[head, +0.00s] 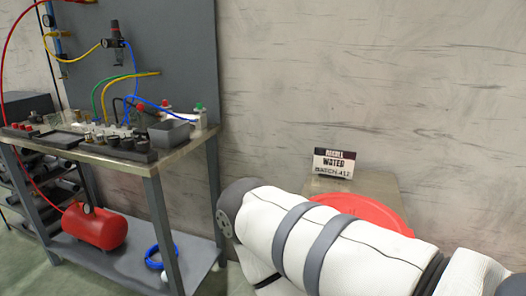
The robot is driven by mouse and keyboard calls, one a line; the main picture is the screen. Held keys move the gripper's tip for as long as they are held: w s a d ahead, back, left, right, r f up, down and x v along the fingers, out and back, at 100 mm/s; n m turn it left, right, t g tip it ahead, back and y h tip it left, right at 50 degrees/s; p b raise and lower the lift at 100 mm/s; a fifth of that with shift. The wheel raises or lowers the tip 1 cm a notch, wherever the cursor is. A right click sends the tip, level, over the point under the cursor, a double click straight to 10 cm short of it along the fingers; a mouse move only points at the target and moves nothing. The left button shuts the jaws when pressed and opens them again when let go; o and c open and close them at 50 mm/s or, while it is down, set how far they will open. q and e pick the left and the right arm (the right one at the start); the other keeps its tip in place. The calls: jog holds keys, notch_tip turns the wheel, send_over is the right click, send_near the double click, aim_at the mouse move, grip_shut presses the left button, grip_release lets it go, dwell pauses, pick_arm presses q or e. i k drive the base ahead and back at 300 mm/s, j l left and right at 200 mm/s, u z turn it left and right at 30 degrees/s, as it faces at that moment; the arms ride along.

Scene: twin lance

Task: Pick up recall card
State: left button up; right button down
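The recall card (333,163) stands upright, facing me, on a small brown-grey surface (381,184) against the wall. It is a small sign with a dark top band and the words "RECALL WATER BATCH 412". A thick white and grey arm link of mine crosses the lower right in front of that surface and hides part of it. Neither of my grippers shows in the head view.
A round red object (366,209) lies just in front of the card, partly hidden by my arm. At the left stands a metal workbench (182,147) with fittings and coloured hoses. A red tank (95,227) and a blue coil (153,257) sit on its lower shelf.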

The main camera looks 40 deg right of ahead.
aim_at(331, 163)
jog(key=i+j+z, duration=0.15)
jog(key=z, duration=0.3)
jog(key=i+j+z, duration=0.25)
jog(key=z, duration=0.25)
jog(key=i+j+z, duration=0.3)
jog(key=z, duration=0.15)
jog(key=i+j+z, duration=0.1)
jog(key=j+z, duration=0.25)
jog(key=z, duration=0.15)
